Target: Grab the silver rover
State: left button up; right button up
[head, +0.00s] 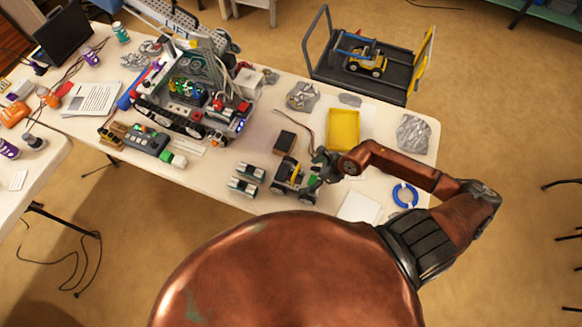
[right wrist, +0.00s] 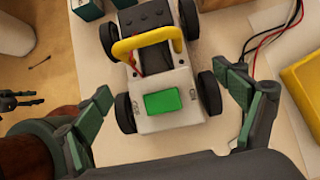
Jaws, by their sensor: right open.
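The silver rover (head: 289,180) stands on the table near its front edge. In the right wrist view, the rover (right wrist: 165,115) has a pale silver body, black wheels, a yellow arched handle and a green panel on its near end. My right gripper (head: 321,168) is at the rover's right end in the head view, partly hiding it. In the right wrist view, my right gripper (right wrist: 168,88) is open, with one green-tipped finger on each side of the rover's near end and nothing held. My left gripper is not seen.
A yellow tray (head: 343,129) and a dark box (head: 284,142) stand behind the rover. Two small silver-green blocks (head: 247,172) lie to its left, a blue ring (head: 405,194) to its right. A large tracked robot (head: 193,101) fills the table's middle. A cart (head: 376,70) stands beyond.

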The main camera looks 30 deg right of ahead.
aim_at(298, 181)
jog(key=shift+s+a+f, duration=0.15)
jog(key=shift+a+f, duration=0.4)
jog(key=shift+f, duration=0.15)
jog(key=shift+w+a+f+p, duration=0.2)
jog(key=shift+w+a+f, duration=0.05)
jog(key=shift+w+f, duration=0.3)
jog(key=shift+w+a+f+p, duration=0.15)
jog(key=shift+w+a+f, duration=0.1)
jog(key=shift+w+f, duration=0.25)
jog(key=x, duration=0.2)
jog(key=shift+a+f, duration=0.1)
jog(key=shift+f, duration=0.3)
jog(key=shift+w, duration=0.15)
jog(key=c, duration=2.1)
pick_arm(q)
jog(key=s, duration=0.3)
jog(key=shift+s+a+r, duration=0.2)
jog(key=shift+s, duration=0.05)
pick_arm(e)
jog(key=shift+r, duration=0.1)
jog(key=shift+c, duration=0.4)
jog(key=shift+r, duration=0.1)
